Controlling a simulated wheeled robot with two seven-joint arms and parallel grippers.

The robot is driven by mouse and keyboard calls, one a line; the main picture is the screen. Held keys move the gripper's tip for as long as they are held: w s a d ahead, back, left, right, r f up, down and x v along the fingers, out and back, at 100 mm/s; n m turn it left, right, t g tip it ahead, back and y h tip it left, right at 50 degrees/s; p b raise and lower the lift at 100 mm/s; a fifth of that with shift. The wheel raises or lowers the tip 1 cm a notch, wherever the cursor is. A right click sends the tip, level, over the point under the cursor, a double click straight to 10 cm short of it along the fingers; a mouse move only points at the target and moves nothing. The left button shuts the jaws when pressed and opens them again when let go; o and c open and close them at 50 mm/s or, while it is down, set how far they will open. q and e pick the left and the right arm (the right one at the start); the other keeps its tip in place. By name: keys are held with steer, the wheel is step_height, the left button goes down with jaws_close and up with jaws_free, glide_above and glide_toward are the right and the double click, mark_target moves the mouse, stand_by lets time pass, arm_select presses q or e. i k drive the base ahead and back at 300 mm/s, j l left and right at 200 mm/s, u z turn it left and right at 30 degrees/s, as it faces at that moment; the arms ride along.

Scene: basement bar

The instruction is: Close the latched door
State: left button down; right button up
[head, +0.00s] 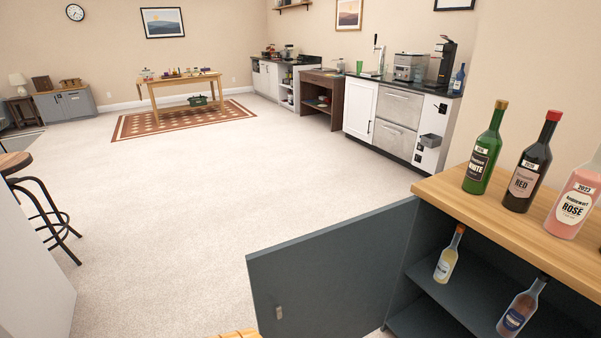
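The door (335,275) is a dark blue-grey panel standing wide open at the bottom middle of the head view. It swings out to the left from the left side of a dark cabinet with a wooden top (520,225). A small light metal latch (278,312) sits near the door's free edge, low on the face. The open cabinet shows a shelf (470,302) with two bottles inside, one pale yellow (447,259) and one with a blue label (520,312). Neither of my grippers shows in the head view.
Green (484,152), dark red (530,167) and pink (575,203) bottles stand on the cabinet top. A stool (38,195) stands at the left. The pale floor (230,190) beyond the door is clear. A long table (180,82) stands on a rug farther back.

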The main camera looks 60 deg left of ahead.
mark_target(339, 280)
steer(key=k+j, duration=0.15)
steer(key=j, duration=0.3)
steer(key=k+j+z, duration=0.1)
steer(key=j, duration=0.3)
steer(key=k+j, duration=0.2)
steer(key=j, duration=0.25)
steer(key=k+j+z, duration=0.1)
steer(key=j, duration=0.3)
steer(key=k+j, duration=0.25)
steer(key=j, duration=0.15)
steer(key=k+j+z, duration=0.1)
steer(key=j, duration=0.35)
steer(key=k+j, duration=0.5)
steer(key=j, duration=0.25)
steer(key=j+z, duration=0.05)
